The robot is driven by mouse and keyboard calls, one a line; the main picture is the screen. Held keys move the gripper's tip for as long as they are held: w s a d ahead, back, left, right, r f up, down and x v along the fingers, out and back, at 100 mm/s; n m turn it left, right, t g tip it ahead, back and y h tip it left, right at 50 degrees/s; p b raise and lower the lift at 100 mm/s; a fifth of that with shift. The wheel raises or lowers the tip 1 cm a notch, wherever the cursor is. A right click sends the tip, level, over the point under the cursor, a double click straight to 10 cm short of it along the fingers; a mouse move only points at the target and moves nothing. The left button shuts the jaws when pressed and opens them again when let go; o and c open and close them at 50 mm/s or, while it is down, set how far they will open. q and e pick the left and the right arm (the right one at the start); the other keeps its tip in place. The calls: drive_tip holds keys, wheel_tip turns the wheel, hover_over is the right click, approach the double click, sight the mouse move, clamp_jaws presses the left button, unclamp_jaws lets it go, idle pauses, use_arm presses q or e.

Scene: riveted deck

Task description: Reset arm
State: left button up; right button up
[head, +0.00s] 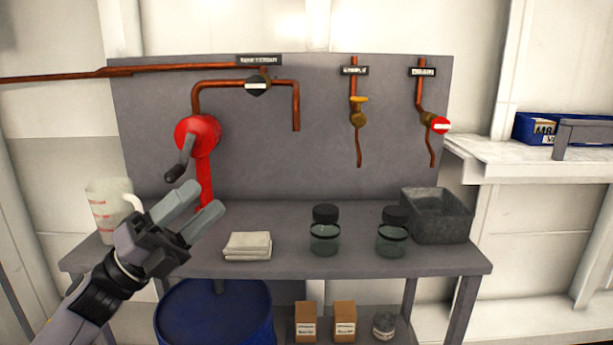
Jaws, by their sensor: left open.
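My left gripper (191,212) comes in from the lower left in the head view. Its two grey fingers are apart with nothing between them. It shows in front of the left part of the grey workbench (290,262), below a red hand pump (199,135) with a dark crank handle (176,172). The fingers overlap the lower part of the red pump in the picture; I cannot tell whether they touch it. My right gripper is not in view.
A measuring jug (105,207) stands left of my gripper. A folded cloth (247,246), two glass jars (325,238) (391,240) and a grey bin (437,216) sit on the bench. A blue drum (214,315) stands below. Copper pipes with valves (359,118) run across the back panel.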

use_arm(q)
drive_tip(key=s+a+f+n+t+y, duration=0.15)
drive_tip(key=f+n+t+y, duration=0.25)
drive_tip(key=f+n+y, duration=0.6)
drive_tip(key=s+a+f+n+t+y, duration=0.1)
drive_tip(key=s+f+n+t+y, duration=0.35)
drive_tip(key=f+n, duration=1)
drive_tip(key=s+f+n+g+y, duration=0.5)
drive_tip(key=s+f+n+g, duration=0.4)
drive_tip(key=s+f, duration=0.8)
wheel_tip(320, 180, up, 11)
drive_tip(key=a+p, duration=0.2)
drive_tip(key=p, duration=1.2)
drive_tip(key=shift+w+m+p, duration=0.15)
drive_tip(key=shift+m+p, duration=0.25)
drive_tip(key=shift+m, duration=0.05)
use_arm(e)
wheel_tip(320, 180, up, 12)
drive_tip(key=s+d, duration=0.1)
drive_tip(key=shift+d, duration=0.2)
use_arm(q)
drive_tip(key=shift+f+g+y, duration=0.1)
drive_tip(key=shift+g+y, duration=0.15)
